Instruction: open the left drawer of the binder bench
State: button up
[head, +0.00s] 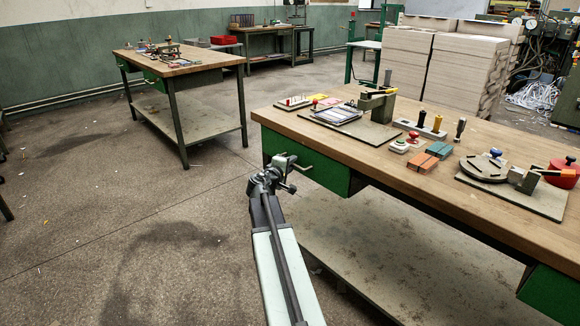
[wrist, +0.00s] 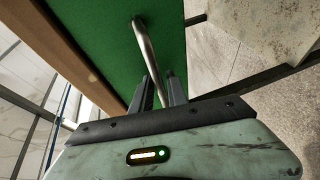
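The binder bench (head: 440,190) has a wooden top and a green left drawer (head: 322,175) under its near left end. The drawer looks shut. Its pale metal bar handle (head: 304,163) sticks out from the front. My gripper (head: 288,167) is at this handle. In the wrist view the green drawer front (wrist: 90,30) fills the upper middle, and the handle (wrist: 146,45) runs down between the two dark fingers of my gripper (wrist: 163,88). The fingers stand apart on either side of the bar, and I see no clear grip on it.
A lower shelf (head: 370,250) lies under the bench. Another bench (head: 185,65) stands at the back left. The floor (head: 120,220) on the left is clear.

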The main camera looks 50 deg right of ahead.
grip_shut()
dwell(1.3)
